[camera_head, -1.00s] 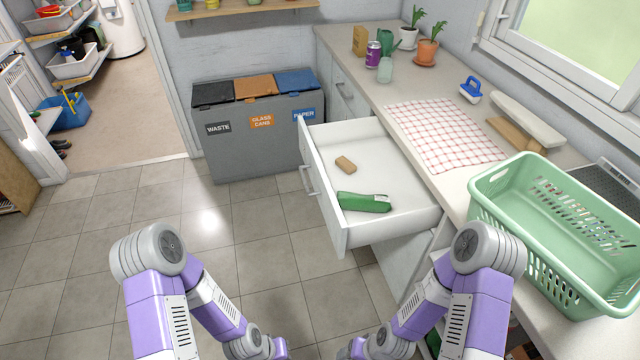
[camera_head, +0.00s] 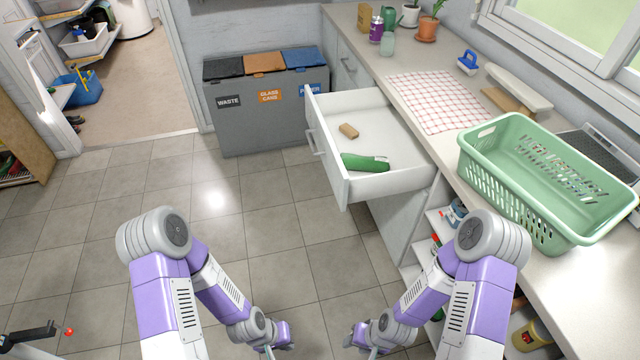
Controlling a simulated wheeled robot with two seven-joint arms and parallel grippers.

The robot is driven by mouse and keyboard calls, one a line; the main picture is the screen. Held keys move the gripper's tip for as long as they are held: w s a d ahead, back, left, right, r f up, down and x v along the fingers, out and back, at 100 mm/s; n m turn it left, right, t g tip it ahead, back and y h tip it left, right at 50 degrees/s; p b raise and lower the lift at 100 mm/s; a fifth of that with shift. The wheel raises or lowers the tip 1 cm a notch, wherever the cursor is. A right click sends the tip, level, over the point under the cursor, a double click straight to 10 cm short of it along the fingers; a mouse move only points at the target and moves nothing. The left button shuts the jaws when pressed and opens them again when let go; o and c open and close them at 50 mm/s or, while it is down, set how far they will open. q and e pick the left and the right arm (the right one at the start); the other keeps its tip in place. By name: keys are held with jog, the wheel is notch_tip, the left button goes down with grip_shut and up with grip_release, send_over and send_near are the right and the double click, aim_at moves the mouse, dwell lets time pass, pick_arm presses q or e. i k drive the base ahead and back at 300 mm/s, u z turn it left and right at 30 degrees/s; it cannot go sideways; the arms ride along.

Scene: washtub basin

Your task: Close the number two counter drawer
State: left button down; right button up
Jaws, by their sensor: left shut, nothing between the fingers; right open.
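A white counter drawer (camera_head: 397,187) stands pulled out from under the counter, with a grey handle (camera_head: 314,142) on its front. I cannot read a number on it. Inside lie a small brown block (camera_head: 348,131) and a green item (camera_head: 365,162). My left gripper (camera_head: 268,352) is at the bottom edge, mostly cut off, shut and empty. My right gripper (camera_head: 373,352) is also at the bottom edge, partly cut off and open. Both are well apart from the drawer, nearer to me.
A green laundry basket (camera_head: 500,195) stands on the counter (camera_head: 410,72) at the right. Open shelves (camera_head: 412,250) with bottles are below it. Grey waste bins (camera_head: 262,115) stand beyond the drawer. The tiled floor (camera_head: 170,190) left of the drawer is clear.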

aim_at(383, 132)
jog(key=u, duration=0.2)
jog(key=i, duration=1.2)
jog(key=z, duration=0.8)
